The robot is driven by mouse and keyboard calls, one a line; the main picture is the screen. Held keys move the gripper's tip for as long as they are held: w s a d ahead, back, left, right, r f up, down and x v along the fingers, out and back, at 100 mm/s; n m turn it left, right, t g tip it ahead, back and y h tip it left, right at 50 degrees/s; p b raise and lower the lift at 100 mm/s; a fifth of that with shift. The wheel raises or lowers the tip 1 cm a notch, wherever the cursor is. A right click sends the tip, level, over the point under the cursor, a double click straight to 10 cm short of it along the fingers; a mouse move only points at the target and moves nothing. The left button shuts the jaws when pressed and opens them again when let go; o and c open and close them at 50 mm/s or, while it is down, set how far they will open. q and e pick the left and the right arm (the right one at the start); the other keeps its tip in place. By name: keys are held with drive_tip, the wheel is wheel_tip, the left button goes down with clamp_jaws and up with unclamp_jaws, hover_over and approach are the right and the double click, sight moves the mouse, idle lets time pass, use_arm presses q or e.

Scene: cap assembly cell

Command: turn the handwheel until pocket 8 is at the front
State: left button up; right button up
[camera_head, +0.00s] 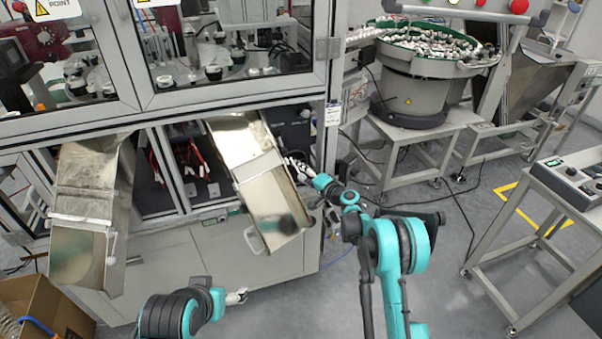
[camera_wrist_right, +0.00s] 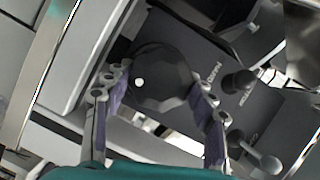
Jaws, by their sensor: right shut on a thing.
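The handwheel (camera_wrist_right: 165,82) is a dark faceted knob with one white dot, close up in the right wrist view. My right gripper (camera_wrist_right: 160,98) is shut on it, with a finger on either side. In the head view my right gripper (camera_head: 297,165) reaches in at the machine front, just right of the right chute, and I cannot make out the handwheel there. My left gripper (camera_head: 237,297) hangs low in front of the machine, away from it; its fingers are too small to read. Dial pockets behind the glass (camera_head: 213,72) have no readable numbers.
Two metal chutes, left (camera_head: 88,210) and right (camera_head: 262,180), jut from the machine front. A cardboard box (camera_head: 45,308) stands at lower left.

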drive_tip(key=shift+m+y, duration=0.4)
drive_tip(key=shift+m, duration=0.4)
drive_tip(key=o, duration=1.2)
drive_tip(key=shift+c, duration=0.2)
drive_tip(key=shift+d, duration=0.1)
drive_tip(key=f+v, duration=0.1)
drive_tip(key=v, duration=1)
drive_tip(key=shift+s+d+r, duration=0.15)
drive_tip(key=shift+s+r, duration=0.2)
drive_tip(key=shift+s, duration=0.1)
